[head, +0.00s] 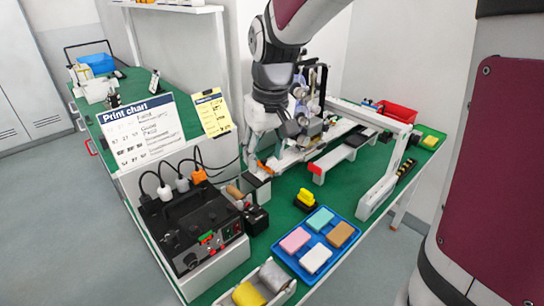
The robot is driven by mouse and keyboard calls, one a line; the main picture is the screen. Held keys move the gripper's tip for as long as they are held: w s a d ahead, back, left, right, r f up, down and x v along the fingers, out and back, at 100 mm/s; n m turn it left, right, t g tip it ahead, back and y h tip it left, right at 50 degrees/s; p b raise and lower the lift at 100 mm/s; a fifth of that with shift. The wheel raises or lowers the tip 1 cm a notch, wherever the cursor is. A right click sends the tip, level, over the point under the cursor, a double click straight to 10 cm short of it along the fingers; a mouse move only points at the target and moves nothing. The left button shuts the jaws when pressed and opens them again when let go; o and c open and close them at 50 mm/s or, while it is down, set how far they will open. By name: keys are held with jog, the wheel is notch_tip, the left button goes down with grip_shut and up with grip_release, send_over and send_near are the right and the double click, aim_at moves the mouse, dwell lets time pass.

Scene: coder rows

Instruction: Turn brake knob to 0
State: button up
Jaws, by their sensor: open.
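My gripper (268,142) is at the end of my arm, pointing down over the green bench, with its fingers apart. It is in front of and beside a coder machine (312,112) with grey rollers on an upright plate. No brake knob can be made out for certain; the arm and gripper hide part of the machine. A black control box (190,225) with cables plugged into its top stands at the front left of the bench. Small dials and a red and green switch show on its front panel, too small to read.
A blue tray (318,229) with several coloured blocks lies on the bench front. Beside it are a yellow-handled stamp (306,197) and a white bin (262,284). A white gantry frame (385,187) and a red bin (397,112) stand right. A print chart (141,128) stands left.

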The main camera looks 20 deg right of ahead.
jog(key=shift+s+d+r, duration=0.1)
jog(key=shift+s+r, duration=0.3)
jog(key=shift+s, duration=0.4)
jog(key=shift+s+d+r, duration=0.1)
jog(key=shift+s+r, duration=0.3)
jog(key=shift+s, duration=0.4)
jog(key=s+r+m+t, duration=0.1)
jog(key=s+r+t, duration=0.2)
jog(key=s, duration=1.4)
jog(key=shift+d+r, duration=0.15)
jog(key=shift+r, duration=0.6)
